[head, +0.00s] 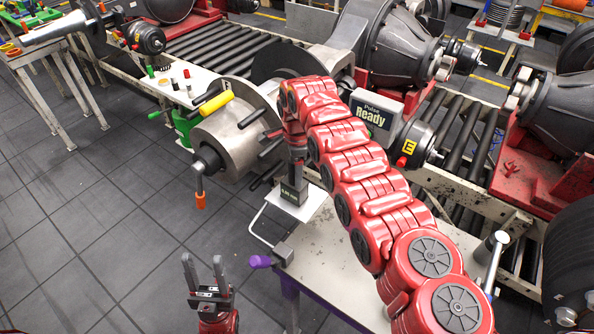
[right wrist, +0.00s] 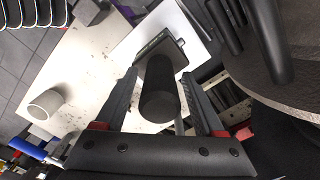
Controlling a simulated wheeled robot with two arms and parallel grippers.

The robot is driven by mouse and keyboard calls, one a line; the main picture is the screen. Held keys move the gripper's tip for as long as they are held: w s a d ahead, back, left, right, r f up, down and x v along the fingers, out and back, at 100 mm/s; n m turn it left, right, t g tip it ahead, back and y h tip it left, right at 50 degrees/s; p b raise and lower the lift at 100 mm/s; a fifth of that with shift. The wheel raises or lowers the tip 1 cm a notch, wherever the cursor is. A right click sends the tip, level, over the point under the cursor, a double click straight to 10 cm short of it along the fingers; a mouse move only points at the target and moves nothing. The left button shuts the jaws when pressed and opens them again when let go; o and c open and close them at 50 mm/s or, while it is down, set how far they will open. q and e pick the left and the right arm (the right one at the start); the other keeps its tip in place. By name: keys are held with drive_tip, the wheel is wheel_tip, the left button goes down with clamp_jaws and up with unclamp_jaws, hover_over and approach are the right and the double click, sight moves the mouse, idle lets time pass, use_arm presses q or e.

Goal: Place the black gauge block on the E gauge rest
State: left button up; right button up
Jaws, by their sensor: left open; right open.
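The black gauge block (head: 293,192), with a pale label on its front, stands on a small white plate (head: 312,207) in the head view. In the right wrist view the block shows as a dark upright cylinder (right wrist: 160,88) on a flat black base. My right gripper (head: 296,172) is above the block, with its fingers open on either side of the cylinder. My left gripper (head: 203,264) is open and empty at the bottom, over the floor. A yellow E label (head: 408,147) is on a dark round part at the right. I cannot tell which surface is the E gauge rest.
A large steel drum with rods (head: 232,140) stands close left of my right gripper. A pale bench (head: 335,255) with a purple edge lies under my right arm. A roller conveyor (head: 225,50) and a sign reading Ready (head: 372,111) are behind. The floor at left is clear.

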drive_tip(key=shift+r+b, duration=0.3)
drive_tip(key=shift+b, duration=0.1)
wheel_tip(320, 180, up, 4)
drive_tip(key=b, duration=0.2)
drive_tip(key=shift+w+d+r+b, duration=0.1)
drive_tip(key=shift+r+b, duration=0.1)
drive_tip(key=shift+b, duration=0.1)
wheel_tip(320, 180, up, 6)
drive_tip(key=p, duration=0.5)
drive_tip(key=shift+r, duration=0.25)
drive_tip(key=shift+r+p, duration=0.4)
drive_tip(key=shift+r, duration=0.05)
drive_tip(key=shift+f, duration=0.1)
